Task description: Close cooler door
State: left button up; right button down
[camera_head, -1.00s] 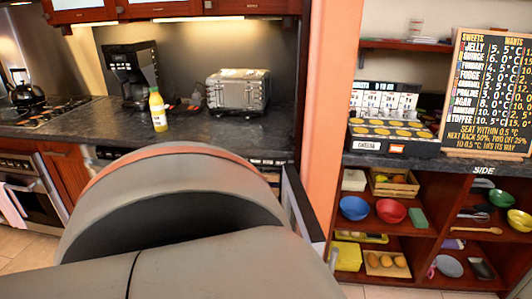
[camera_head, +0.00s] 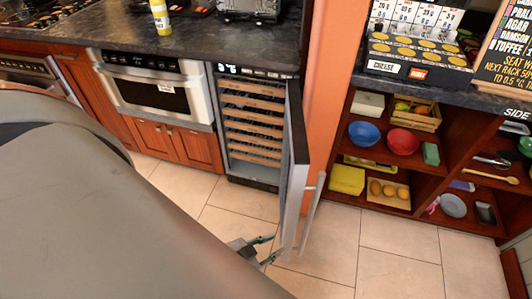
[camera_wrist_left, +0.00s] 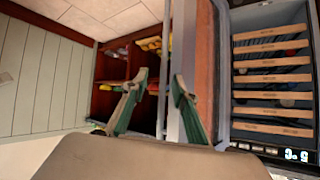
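The cooler (camera_head: 252,125) stands under the counter with its wooden racks showing. Its door (camera_head: 297,165) is swung out wide and seen nearly edge-on, with a bar handle (camera_head: 312,210) on its right side. My left gripper (camera_head: 277,246) is open and empty near the door's lower outer end, partly hidden by my arm. In the left wrist view, the fingers (camera_wrist_left: 158,78) are spread, with the handle (camera_wrist_left: 164,60) between their tips in the picture. The door (camera_wrist_left: 206,70) runs behind the right finger. I cannot tell whether they touch. My right gripper is not in view.
A built-in oven (camera_head: 150,90) is left of the cooler. An orange pillar (camera_head: 322,100) and open shelves (camera_head: 420,165) with bowls and food stand to the right. Tiled floor (camera_head: 340,260) is clear around the door. My arm covers the lower left.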

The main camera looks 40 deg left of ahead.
aim_at(295, 161)
jog(key=i+l+u, duration=0.15)
jog(key=u, duration=0.25)
jog(key=i+l+u, duration=0.1)
jog(key=l+u, duration=0.25)
jog(key=i+l+u, duration=0.1)
jog(key=u, duration=0.3)
jog(key=i+l+u, duration=0.15)
jog(key=l+u, duration=0.45)
jog(key=l, duration=0.15)
jog(key=i+l+u, duration=0.4)
jog(key=l, duration=0.25)
